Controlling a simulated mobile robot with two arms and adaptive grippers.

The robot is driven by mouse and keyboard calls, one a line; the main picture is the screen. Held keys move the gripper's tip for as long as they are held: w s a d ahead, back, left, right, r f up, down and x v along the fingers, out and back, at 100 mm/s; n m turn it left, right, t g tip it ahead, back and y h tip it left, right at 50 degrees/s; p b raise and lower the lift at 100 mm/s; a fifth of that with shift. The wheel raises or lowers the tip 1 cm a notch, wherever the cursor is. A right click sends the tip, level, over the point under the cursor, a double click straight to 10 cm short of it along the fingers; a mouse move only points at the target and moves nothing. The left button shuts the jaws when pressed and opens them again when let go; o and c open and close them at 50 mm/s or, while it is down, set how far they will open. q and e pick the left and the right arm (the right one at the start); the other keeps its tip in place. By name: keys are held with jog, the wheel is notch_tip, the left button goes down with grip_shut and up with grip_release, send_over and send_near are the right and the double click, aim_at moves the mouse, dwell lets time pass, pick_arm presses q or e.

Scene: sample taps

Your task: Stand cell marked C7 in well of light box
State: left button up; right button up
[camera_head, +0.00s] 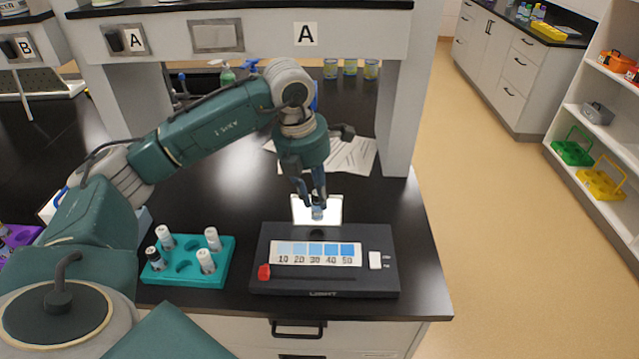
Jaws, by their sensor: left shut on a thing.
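My left gripper (316,201) is shut on a small cell (317,212) with bluish contents. It holds the cell in front of the lit white panel of the light box. The marking on the cell is too small to read. The black light box (380,275) sits near the front edge of the bench. Its dark round well (322,233) is just in front of the panel, slightly below the held cell in the picture. The cell looks upright and above the well; the exact gap cannot be told. My right gripper is not in view.
The light box carries a blue shade strip (315,254), a red slider (264,272) and a white switch (375,260). A teal rack (188,270) with several vials stands to its left. Papers (352,157) lie behind. A shelf post (402,110) rises at the right.

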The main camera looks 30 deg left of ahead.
aim_at(313, 205)
pick_arm(q)
jog(key=shift+f, duration=0.2)
jog(key=shift+s+a+f+b, duration=0.1)
jog(key=shift+f+b, duration=0.3)
jog(key=shift+f, duration=0.05)
jog(key=shift+s+a+f+b, duration=0.1)
jog(key=shift+f+b, duration=0.25)
jog(key=shift+f, duration=0.1)
jog(key=shift+f+b, duration=0.3)
jog(key=shift+f, duration=0.1)
jog(key=shift+d+f+b, duration=0.1)
jog(key=shift+f+b, duration=0.4)
jog(key=shift+f, duration=0.45)
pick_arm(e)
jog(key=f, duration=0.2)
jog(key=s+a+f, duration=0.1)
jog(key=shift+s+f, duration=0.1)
pick_arm(q)
jog(key=shift+f+b, duration=0.15)
jog(key=shift+b, duration=0.15)
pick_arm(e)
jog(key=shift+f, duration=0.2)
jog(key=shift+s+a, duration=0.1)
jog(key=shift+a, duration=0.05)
